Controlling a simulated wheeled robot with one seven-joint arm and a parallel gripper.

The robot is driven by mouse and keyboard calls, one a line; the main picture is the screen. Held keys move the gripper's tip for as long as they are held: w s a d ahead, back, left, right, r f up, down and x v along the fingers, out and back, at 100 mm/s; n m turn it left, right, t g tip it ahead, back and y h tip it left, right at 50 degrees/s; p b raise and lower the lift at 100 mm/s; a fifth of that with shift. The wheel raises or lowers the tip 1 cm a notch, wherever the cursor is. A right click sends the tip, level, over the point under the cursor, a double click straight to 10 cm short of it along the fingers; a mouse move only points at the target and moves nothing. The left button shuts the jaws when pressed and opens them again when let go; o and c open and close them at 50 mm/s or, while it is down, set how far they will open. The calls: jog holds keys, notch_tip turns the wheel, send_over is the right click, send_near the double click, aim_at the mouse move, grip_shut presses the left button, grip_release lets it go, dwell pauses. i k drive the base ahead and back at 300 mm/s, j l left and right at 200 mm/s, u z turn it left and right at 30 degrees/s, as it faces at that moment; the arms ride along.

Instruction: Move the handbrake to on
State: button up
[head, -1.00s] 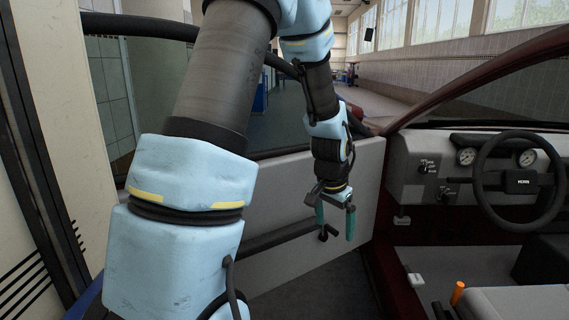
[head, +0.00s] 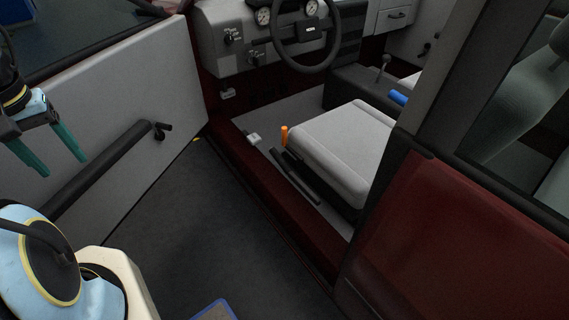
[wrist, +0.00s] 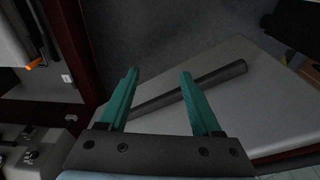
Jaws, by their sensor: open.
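An upright orange grip (head: 284,135) stands on the car floor just in front of the driver's seat, beside the door sill. A dark lever (head: 295,176) lies low along the seat's near side. A blue grip (head: 398,97) shows beyond the seat. None of these is labelled, so I cannot tell for certain which is the handbrake. My gripper (head: 64,165) is open and empty, at the left in front of the open door. In the wrist view, its teal fingers (wrist: 160,72) are apart, and the orange grip (wrist: 36,64) shows at the far left.
The open car door (head: 100,140) with its dark bar (head: 100,168) is close to my gripper. The seat (head: 340,145), steering wheel (head: 305,32) and red rear door (head: 425,225) bound the doorway. The dark floor (head: 190,235) between the open door and the sill is clear.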

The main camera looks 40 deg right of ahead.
aim_at(273, 152)
jog(key=k+z, duration=0.2)
jog(key=z, duration=0.15)
jog(key=k+l+z, duration=0.15)
jog(key=z, duration=1.1)
